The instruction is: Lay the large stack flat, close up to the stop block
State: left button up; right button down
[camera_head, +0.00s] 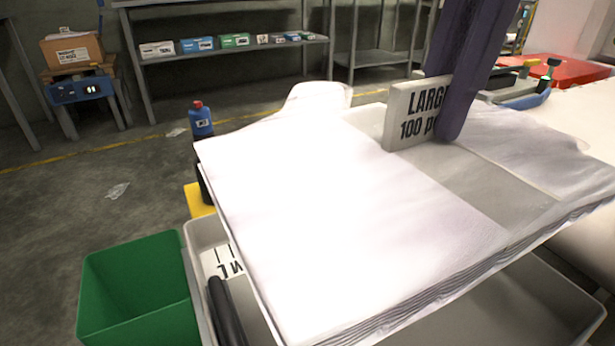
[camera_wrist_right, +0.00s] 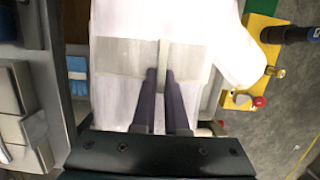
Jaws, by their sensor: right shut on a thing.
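The large stack (camera_head: 350,220) is a wide white pile of thin sheets with a grey band across it. It spreads above a grey tray and hides much of it. An upright tab (camera_head: 405,105) marked "LARGE 100" stands on the band. My right gripper (camera_head: 447,130), with purple fingers, is shut on this tab. In the right wrist view, the fingers (camera_wrist_right: 160,76) close on the tab's thin edge above the white stack (camera_wrist_right: 125,105). I cannot make out the stop block. My left gripper is not in view.
A green bin (camera_head: 135,285) stands at the lower left beside the grey tray (camera_head: 550,310). A blue bottle (camera_head: 201,122) stands just beyond the stack's left corner. Red and blue items lie at the upper right. Shelves stand at the back, with open floor before them.

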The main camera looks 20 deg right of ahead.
jog(key=d+b+x, duration=0.1)
jog(key=x, duration=0.4)
jog(key=d+b+x, duration=0.1)
jog(key=x, duration=0.4)
jog(key=d+b+x, duration=0.1)
jog(key=b+x, duration=0.1)
jog(key=x, duration=0.3)
jog(key=shift+w+f, duration=0.1)
jog(key=shift+f, duration=0.55)
jog(key=shift+d+b+x, duration=0.2)
jog(key=shift+b+x, duration=0.1)
jog(key=shift+x, duration=0.75)
jog(key=shift+d+b+x, duration=0.25)
jog(key=shift+b+x, duration=0.05)
jog(key=shift+x, duration=0.75)
jog(key=shift+f, duration=0.1)
jog(key=shift+d+f, duration=0.1)
jog(key=c, duration=0.9)
grip_release()
jog(key=shift+c, duration=0.2)
jog(key=shift+r, duration=0.4)
jog(key=p+v, duration=0.3)
jog(key=v, duration=0.8)
jog(key=shift+r, duration=0.2)
